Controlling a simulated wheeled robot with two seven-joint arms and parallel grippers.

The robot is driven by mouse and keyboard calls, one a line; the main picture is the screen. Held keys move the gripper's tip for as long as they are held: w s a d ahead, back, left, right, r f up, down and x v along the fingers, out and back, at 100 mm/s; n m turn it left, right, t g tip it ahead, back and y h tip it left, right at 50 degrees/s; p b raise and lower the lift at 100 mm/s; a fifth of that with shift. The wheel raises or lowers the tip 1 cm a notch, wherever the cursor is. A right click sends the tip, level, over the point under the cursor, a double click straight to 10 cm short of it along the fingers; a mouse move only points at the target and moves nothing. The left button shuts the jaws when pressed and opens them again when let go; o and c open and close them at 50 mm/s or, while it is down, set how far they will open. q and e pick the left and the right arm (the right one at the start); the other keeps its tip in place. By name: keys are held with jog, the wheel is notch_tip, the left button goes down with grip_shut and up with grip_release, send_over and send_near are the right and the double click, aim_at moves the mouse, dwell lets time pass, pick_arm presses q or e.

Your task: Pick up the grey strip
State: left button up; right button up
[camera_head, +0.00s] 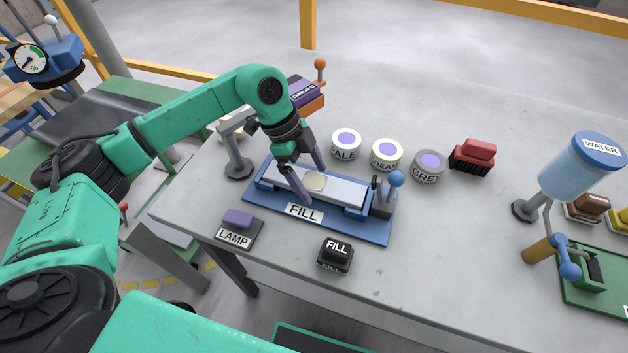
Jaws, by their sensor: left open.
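A light grey strip (343,191) lies lengthwise on the blue plate labelled FILL (350,228), between blue blocks. A round beige patch (315,181) shows on its upper face, towards the left. My left gripper (312,184) reaches in from the upper left and is open. Its two purple-grey fingers stand on either side of the strip, one at the far edge and one at the near edge, around the beige patch. I cannot tell whether the fingers touch the strip. My right gripper is not in view.
A lever with a blue ball (395,179) stands at the plate's right end. Round tubs, including CREAM (387,154) and GREY (429,165), stand behind. A LAMP button (238,230) and black FILL button (335,254) are in front. A WATER tank (580,167) stands right.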

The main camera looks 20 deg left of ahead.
pick_arm(q)
grip_shut()
jog(key=shift+r, duration=0.15)
